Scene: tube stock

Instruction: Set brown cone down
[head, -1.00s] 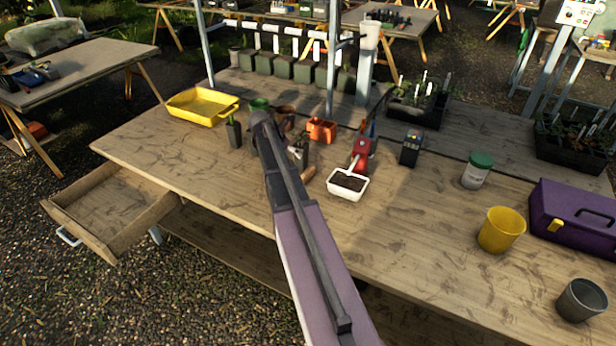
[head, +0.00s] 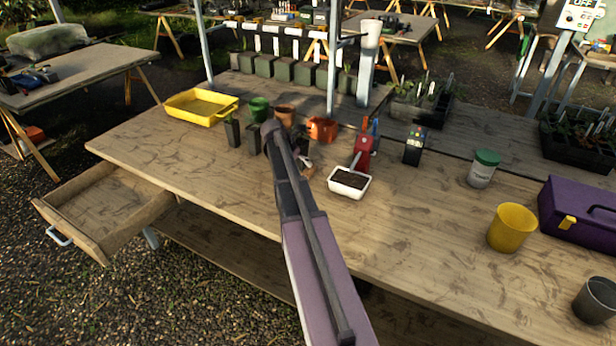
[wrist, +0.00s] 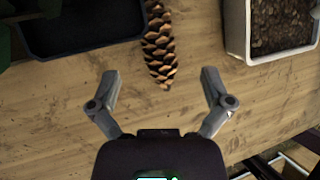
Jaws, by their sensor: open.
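The brown cone (wrist: 160,45), a scaly pine cone, lies on the wooden table in the wrist view, at top centre, its upper end cut off by the frame edge. My gripper (wrist: 159,85) is open, its two fingers spread left and right of the cone's near tip, and nothing is held between them. In the head view my arm reaches over the bench and its end hides most of the gripper (head: 300,165). The cone is mostly hidden there behind the arm.
A white tray of dark soil (head: 349,182) stands right of my gripper, also in the wrist view (wrist: 268,35). A dark container (wrist: 80,25) is on the left. Orange pot (head: 321,129), green pot (head: 259,108) and yellow tray (head: 200,106) stand behind.

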